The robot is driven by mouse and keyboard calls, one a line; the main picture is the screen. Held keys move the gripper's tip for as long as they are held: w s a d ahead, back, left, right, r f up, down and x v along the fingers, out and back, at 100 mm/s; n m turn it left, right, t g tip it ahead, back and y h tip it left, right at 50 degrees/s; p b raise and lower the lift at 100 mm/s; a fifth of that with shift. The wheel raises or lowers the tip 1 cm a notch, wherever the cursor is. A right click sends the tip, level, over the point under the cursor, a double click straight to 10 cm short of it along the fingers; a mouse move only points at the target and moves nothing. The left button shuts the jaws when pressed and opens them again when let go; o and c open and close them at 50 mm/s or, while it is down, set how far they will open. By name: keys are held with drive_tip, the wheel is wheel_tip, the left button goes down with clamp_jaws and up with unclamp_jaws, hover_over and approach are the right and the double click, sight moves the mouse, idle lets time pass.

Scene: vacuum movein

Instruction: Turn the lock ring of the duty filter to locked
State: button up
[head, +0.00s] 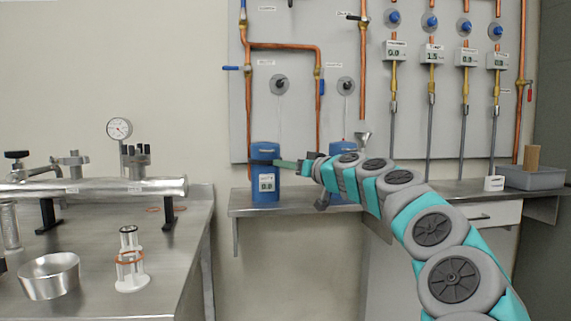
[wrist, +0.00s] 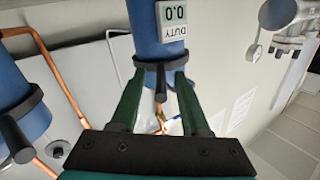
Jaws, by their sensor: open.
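The duty filter (wrist: 158,25) is a blue cylinder with a white label reading DUTY and 0.0, upside down in the wrist view. In the head view it is the left blue canister (head: 265,190) on the wall shelf. Its dark lock ring (wrist: 160,65) circles the end nearer my gripper, with a short dark handle (wrist: 160,83) pointing toward the wrist camera. My gripper (wrist: 162,74) is open, its green fingers on either side of the handle. I cannot tell whether they touch it. In the head view my gripper (head: 282,163) reaches the canister from the right.
A second blue filter (wrist: 18,100) with a dark ring and handle stands at the left of the wrist view, partly behind my arm in the head view (head: 342,148). Copper pipes (head: 318,110) run up the wall panel. A steel bench (head: 90,240) with a metal bowl (head: 50,275) stands left.

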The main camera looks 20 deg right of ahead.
drive_tip(key=shift+w+a, duration=0.15)
drive_tip(key=shift+w, duration=0.25)
clamp_jaws()
idle(1.3)
